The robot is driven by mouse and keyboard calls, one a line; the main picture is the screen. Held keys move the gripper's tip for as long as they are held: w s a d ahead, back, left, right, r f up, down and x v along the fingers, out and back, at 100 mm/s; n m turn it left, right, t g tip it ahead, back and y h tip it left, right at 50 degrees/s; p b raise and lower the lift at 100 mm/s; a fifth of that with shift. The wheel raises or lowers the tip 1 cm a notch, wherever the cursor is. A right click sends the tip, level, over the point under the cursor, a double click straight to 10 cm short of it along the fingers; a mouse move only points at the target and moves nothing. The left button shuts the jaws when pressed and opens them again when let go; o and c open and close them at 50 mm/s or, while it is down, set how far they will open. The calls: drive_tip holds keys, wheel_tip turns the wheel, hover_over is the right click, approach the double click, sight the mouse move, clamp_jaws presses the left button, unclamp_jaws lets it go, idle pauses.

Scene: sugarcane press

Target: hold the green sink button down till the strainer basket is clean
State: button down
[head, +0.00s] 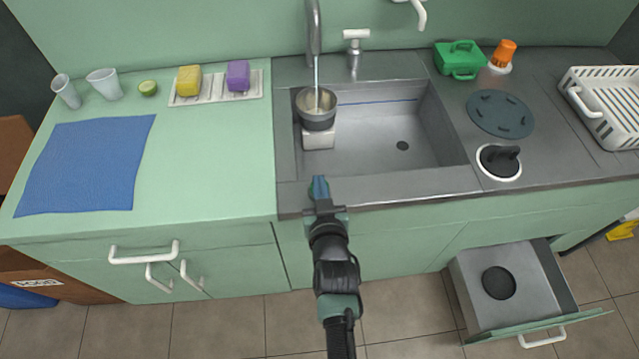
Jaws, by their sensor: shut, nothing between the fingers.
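The strainer basket (316,119) is a round metal cup with a grey lower band. It stands upright on a white block (319,137) at the sink's left side. A thin stream of water (316,78) falls from the tap (313,30) into it. Its inside looks beige; I cannot tell whether residue is there. My gripper (319,186) is shut and empty, with its blue-teal tips at the sink's front rim, in front of the basket. I cannot make out the green button; the gripper covers that part of the rim.
The sink (400,165) is otherwise clear. A purple sponge (238,75), yellow sponge (189,80) and blue cloth (85,165) lie on the left counter. A green box (459,60), a dark disc (500,113) and a dish rack (610,105) are right. A drawer (515,290) stands open below.

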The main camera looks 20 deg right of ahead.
drive_tip(key=shift+s+f, duration=0.25)
drive_tip(key=shift+f, duration=0.45)
idle(2.2)
drive_tip(key=r+p, duration=0.1)
drive_tip(key=r, duration=0.1)
drive_tip(key=r+p, duration=0.1)
drive_tip(key=r, duration=0.1)
drive_tip(key=r+p, duration=0.2)
drive_tip(key=shift+w, duration=0.4)
drive_tip(key=v, duration=0.9)
drive_tip(key=shift+s+f+b, duration=0.25)
drive_tip(key=shift+s+b, duration=0.1)
drive_tip(key=shift+s, duration=0.1)
drive_tip(key=shift+a, duration=0.1)
